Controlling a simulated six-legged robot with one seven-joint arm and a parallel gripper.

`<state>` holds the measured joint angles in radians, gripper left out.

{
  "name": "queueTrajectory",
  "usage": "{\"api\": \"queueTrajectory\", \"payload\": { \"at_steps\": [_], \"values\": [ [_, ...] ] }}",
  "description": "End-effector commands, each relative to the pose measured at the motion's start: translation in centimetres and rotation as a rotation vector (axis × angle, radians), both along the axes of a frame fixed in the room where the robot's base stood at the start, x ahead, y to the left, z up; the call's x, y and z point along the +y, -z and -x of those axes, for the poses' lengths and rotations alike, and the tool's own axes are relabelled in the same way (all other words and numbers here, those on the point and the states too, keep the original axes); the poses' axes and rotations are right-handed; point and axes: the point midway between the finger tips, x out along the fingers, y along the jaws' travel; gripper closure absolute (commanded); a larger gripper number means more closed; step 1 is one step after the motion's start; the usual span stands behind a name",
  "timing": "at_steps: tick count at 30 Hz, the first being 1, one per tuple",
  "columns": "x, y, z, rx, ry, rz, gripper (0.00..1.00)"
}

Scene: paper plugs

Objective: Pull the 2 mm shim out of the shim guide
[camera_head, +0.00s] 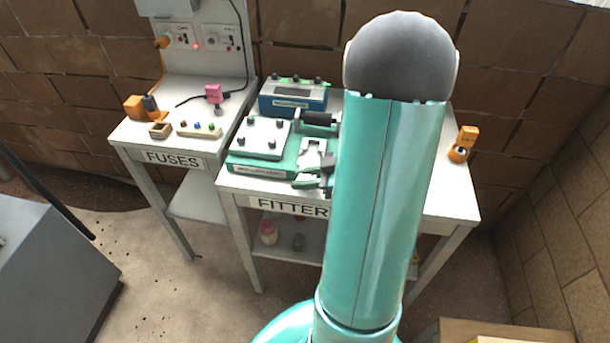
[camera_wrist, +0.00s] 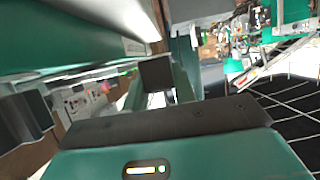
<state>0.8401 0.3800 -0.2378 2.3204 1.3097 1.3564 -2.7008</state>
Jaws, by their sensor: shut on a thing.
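My gripper (camera_head: 327,168) is at the front of the FITTER bench, mostly hidden behind my own teal arm. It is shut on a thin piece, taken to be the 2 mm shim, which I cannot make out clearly. A pale grey fixture (camera_head: 312,153) beside the gripper, on the right end of the green base, looks like the shim guide; its right side is hidden by my arm. The wrist view shows a dark jaw block, but the shim's edges and how deep it sits cannot be told there.
A green base with a white knobbed plate (camera_head: 261,138) stands left of the fixture, and a blue box (camera_head: 292,97) behind it. An orange part (camera_head: 464,142) stands at the bench's right end. The FUSES bench (camera_head: 172,134) adjoins on the left. The bench's front right is bare.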

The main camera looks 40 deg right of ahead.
Motion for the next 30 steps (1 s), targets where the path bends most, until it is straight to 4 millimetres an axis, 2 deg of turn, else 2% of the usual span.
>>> {"api": "queueTrajectory", "payload": {
  "at_steps": [13, 30],
  "values": [
    [0.2, 0.0, 0.2, -0.001, 0.000, 0.001, 1.00],
    [2.4, 0.0, 1.9, -0.001, 0.001, 0.001, 1.00]
  ]
}}
